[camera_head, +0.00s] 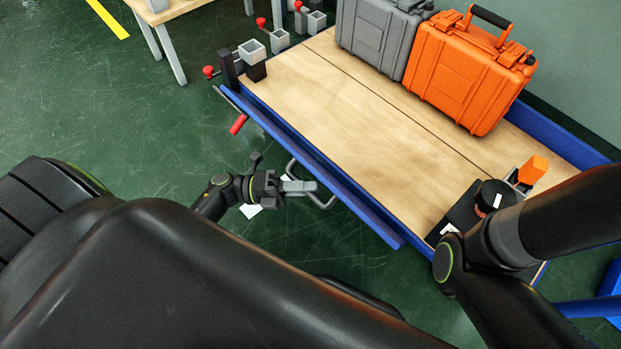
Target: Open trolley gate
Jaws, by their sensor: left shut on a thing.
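The trolley has a light wooden deck (340,110) with a blue frame. Its gate (330,176) is a long blue bar along the near side, slanting from upper left to lower right. A grey bent handle (322,203) sticks out from the gate. My left gripper (303,186) is at this handle and is shut on it; the exact contact is small in the picture. A red-tipped lever (238,124) hangs by the gate's upper left end. My right arm comes in at the lower right over the deck corner; its gripper does not show clearly.
A grey case (372,35) and an orange case (465,75) stand on the deck's far side. An orange-topped clamp (533,169) is at the right corner. Grey blocks and red knobs line the left end. A table (180,8) stands at upper left. Green floor lies free on the left.

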